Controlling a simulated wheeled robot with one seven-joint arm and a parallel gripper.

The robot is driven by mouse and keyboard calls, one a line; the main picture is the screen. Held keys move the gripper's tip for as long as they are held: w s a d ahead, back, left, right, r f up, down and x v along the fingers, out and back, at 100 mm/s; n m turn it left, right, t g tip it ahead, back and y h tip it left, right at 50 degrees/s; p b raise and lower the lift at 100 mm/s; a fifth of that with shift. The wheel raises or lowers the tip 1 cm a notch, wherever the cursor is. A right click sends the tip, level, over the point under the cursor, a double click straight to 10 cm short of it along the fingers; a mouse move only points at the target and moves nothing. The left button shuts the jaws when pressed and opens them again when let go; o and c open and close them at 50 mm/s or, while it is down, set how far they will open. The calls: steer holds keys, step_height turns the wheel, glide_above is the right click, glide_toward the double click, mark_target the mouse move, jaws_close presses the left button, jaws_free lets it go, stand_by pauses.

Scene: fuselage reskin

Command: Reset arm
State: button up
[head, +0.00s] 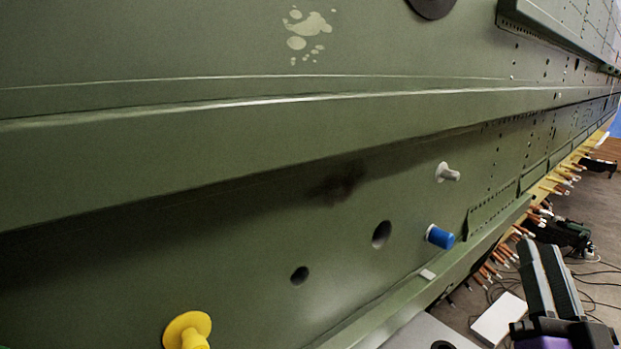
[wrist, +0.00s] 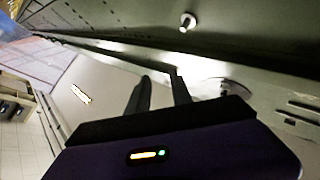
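My gripper (head: 548,248) is at the lower right of the head view, out beside the green fuselage panel (head: 120,240). Its two dark fingers also show in the wrist view (wrist: 160,86), with a gap between them and nothing held. In the head view, a blue plug (head: 440,237) and a grey plug (head: 447,173) stick out of the panel to the left of the gripper. A yellow plug (head: 187,331) is at the bottom left. The wrist view shows a light-coloured peg (wrist: 187,22) in the panel and a round grey disc (wrist: 236,87) partly hidden by the gripper.
Cables (head: 595,275) and a white box (head: 498,318) lie on the floor at right.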

steer(key=s+a+f+n+g+y, duration=0.1)
steer(key=s+a+f+n+g, duration=0.1)
steer(key=s+f, duration=0.7)
steer(key=s+a+f+n+g+y, duration=0.1)
steer(key=s+a+f+g, duration=0.3)
steer(key=s+f, duration=0.5)
steer(key=s+a+f+n+g+y, duration=0.2)
steer(key=s+a+f, duration=0.4)
steer(key=s, duration=0.9)
step_height(320, 180, down, 3)
steer(key=shift+f+n+g+y, duration=0.15)
steer(key=shift+n+g+y, duration=0.15)
steer(key=shift+g+y, duration=0.2)
